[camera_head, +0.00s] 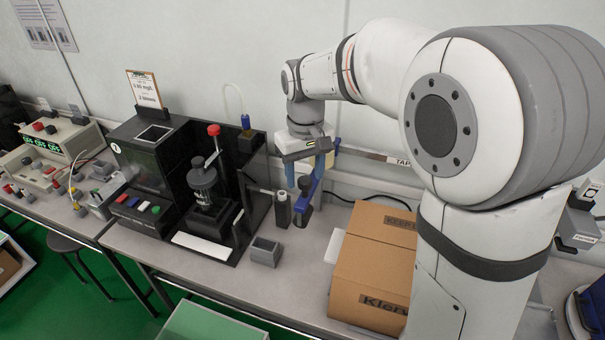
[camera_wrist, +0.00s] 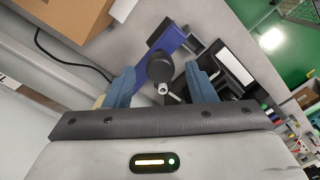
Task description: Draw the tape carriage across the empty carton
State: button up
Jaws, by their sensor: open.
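The brown carton (camera_head: 372,268) stands on the bench at centre right in the head view, with its top flaps down and a seam across them. Part of it is hidden behind my arm. A corner of it shows at the top left of the wrist view (camera_wrist: 58,22). A blue bracket with a black knob, which looks like the tape carriage (camera_wrist: 172,36), is in front of my gripper (camera_wrist: 160,75). My gripper is open, with its blue fingers on either side of the knob. In the head view, my gripper (camera_head: 305,172) is left of the carton's far end.
A black test stand (camera_head: 205,190) with a red-knobbed lever is left of my gripper. A rail labelled "TAP" (camera_head: 400,160) runs along the wall. A black cable (camera_head: 372,200) lies behind the carton.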

jog(key=shift+f, duration=0.6)
grip_shut()
